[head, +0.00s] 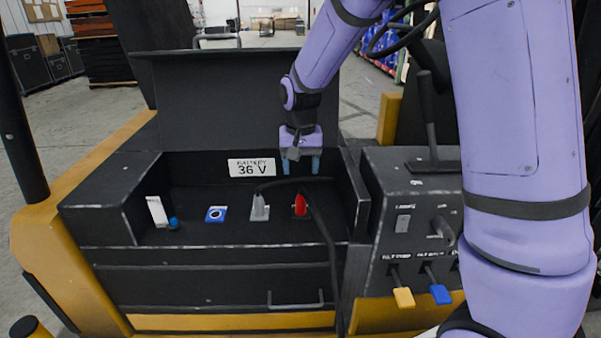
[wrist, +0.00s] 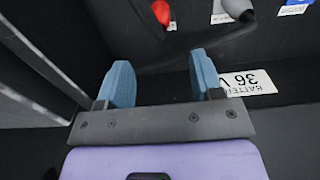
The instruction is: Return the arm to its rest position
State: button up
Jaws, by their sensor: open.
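My gripper (head: 301,166) has two blue fingers and hangs from my purple arm over the open black battery compartment (head: 190,260). In the head view it is in front of the raised lid, above and behind a red connector (head: 301,205). In the wrist view my gripper (wrist: 160,88) shows its fingers apart with nothing between them. The red connector (wrist: 161,11) and a grey connector (wrist: 238,9) lie beyond the fingertips, apart from them. In the head view the grey connector (head: 260,208) stands left of the red one.
The raised lid (head: 220,100) stands behind the compartment. A "36 V" label (head: 252,168) is on the back wall. A control panel (head: 415,215) with a black lever (head: 428,120) and yellow and blue switches stands to the right. A black cable (head: 328,245) runs over the front edge.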

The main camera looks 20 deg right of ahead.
dwell(0.4)
jog(key=s+d+r+n+t, duration=0.2)
jog(key=s+d+r+t, duration=0.15)
jog(key=s+r, duration=1)
jog(key=s+d+r+t, duration=0.1)
jog(key=s+r, duration=0.1)
jog(key=s, duration=0.6)
jog(key=s+d+r+n, duration=0.1)
jog(key=s+d+r, duration=0.1)
jog(key=s, duration=0.5)
jog(key=shift+s+d+r+n+t, duration=0.2)
jog(key=shift+s+n+t, duration=0.1)
jog(key=shift+s+t, duration=0.1)
